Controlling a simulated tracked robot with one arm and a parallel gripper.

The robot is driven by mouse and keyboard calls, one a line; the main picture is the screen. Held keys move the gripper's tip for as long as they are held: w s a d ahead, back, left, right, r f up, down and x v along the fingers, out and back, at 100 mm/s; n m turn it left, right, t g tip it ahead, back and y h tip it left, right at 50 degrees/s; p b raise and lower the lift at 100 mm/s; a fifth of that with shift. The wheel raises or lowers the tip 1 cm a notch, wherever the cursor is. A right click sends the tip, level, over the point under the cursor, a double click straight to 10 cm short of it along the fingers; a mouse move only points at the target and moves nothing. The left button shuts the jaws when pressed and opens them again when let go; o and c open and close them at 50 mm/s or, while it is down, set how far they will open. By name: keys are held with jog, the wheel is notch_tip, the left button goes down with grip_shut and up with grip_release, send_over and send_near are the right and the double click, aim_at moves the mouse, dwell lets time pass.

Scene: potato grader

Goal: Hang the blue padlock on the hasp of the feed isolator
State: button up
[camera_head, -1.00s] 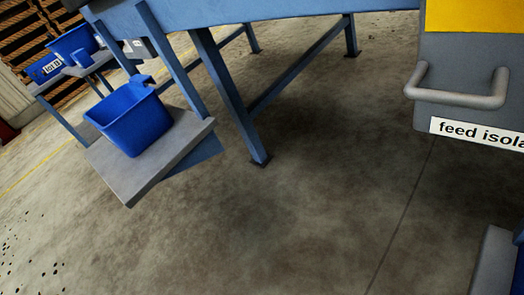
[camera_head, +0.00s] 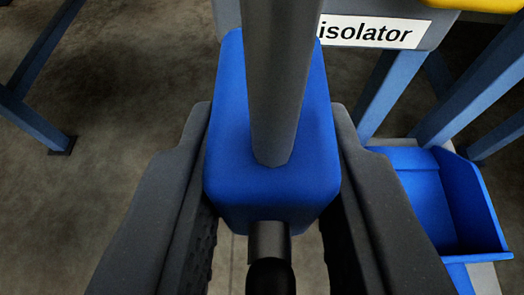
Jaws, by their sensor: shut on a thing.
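The blue padlock (camera_head: 225,110) is in the middle of the camera view, held between the two dark fingers of my gripper (camera_head: 272,135). The fingers are shut on its left and right sides. A thick grey shackle bar (camera_head: 284,70) rises from the padlock's body and runs out at the top edge. The feed isolator (camera_head: 437,22) is behind it at the top, with a white label (camera_head: 375,31) reading "isolator", partly covered by the padlock. The hasp does not show; I cannot tell whether the shackle touches it.
An open blue bin (camera_head: 425,200) stands on a light surface at the lower right. Blue frame legs (camera_head: 390,90) stand behind it, and another blue leg (camera_head: 35,125) is at the left. A yellow part (camera_head: 485,4) shows at the top right. Bare concrete floor lies at the left.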

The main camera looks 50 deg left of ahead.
jog(key=shift+x, duration=2.05)
jog(key=shift+w+r, duration=0.1)
jog(key=shift+r, duration=0.05)
jog(key=o, duration=1.1)
jog(key=shift+c, duration=0.2)
